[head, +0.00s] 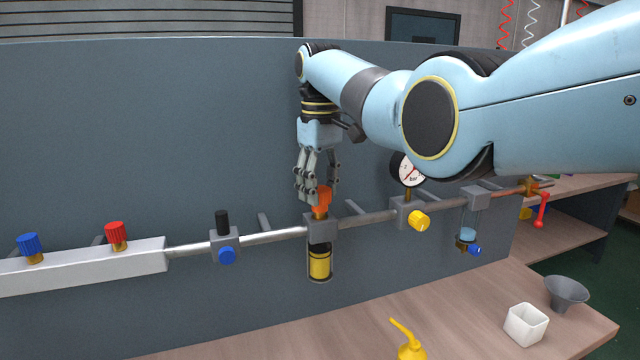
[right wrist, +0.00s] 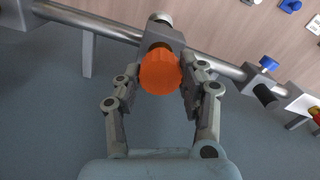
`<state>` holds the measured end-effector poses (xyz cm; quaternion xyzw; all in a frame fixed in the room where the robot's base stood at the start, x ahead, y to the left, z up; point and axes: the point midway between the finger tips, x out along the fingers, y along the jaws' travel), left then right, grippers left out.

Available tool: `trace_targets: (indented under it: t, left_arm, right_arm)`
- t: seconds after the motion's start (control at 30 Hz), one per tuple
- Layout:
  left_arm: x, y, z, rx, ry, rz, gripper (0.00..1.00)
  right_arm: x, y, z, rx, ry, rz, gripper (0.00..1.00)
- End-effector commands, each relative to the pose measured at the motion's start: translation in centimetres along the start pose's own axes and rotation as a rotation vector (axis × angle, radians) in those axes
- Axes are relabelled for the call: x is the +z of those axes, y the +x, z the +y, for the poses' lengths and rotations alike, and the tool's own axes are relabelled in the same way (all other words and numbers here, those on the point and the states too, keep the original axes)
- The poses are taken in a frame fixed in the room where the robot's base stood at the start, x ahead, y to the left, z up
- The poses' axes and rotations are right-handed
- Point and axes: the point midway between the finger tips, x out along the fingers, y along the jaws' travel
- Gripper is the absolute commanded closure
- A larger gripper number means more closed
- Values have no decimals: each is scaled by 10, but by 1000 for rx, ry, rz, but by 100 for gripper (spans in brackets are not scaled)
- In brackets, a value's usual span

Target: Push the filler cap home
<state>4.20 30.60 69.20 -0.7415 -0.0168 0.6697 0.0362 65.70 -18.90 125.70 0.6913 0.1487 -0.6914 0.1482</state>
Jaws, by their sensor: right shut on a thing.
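The orange filler cap (head: 321,203) stands at the top of a grey block (head: 319,230) on the pipe line. Below the block hangs a clear bowl (head: 319,264) with a yellow part in it. My right gripper (head: 318,198) points down from above, its fingers on either side of the cap. In the right wrist view the cap (right wrist: 160,72) sits between the two fingertips (right wrist: 162,85), and the gripper is shut on it. The cap is at the block, but I cannot tell how deep it sits. My left gripper is not in view.
Left on the line are a black-topped block with a blue knob (head: 226,255) and a bar with red (head: 116,232) and blue knobs. Right are a gauge (head: 407,169), a yellow knob (head: 419,220) and another bowl (head: 468,240). A yellow oiler (head: 410,350), white cup (head: 526,324) and funnel (head: 567,291) stand on the bench.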

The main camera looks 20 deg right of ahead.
Motion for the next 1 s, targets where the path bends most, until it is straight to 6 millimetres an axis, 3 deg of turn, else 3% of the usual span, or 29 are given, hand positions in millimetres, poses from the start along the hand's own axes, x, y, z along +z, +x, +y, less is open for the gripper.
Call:
trace_targets:
  t: [0.83, 0.87, 1.0]
  left_arm:
    - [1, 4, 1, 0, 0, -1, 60]
    - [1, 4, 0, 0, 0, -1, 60]
    - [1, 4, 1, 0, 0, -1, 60]
  right_arm:
    - [0, 16, 0, 0, 0, -1, 92]
    - [0, 16, 0, 0, 0, -1, 56]
    - [0, 16, 0, 0, 0, -1, 38]
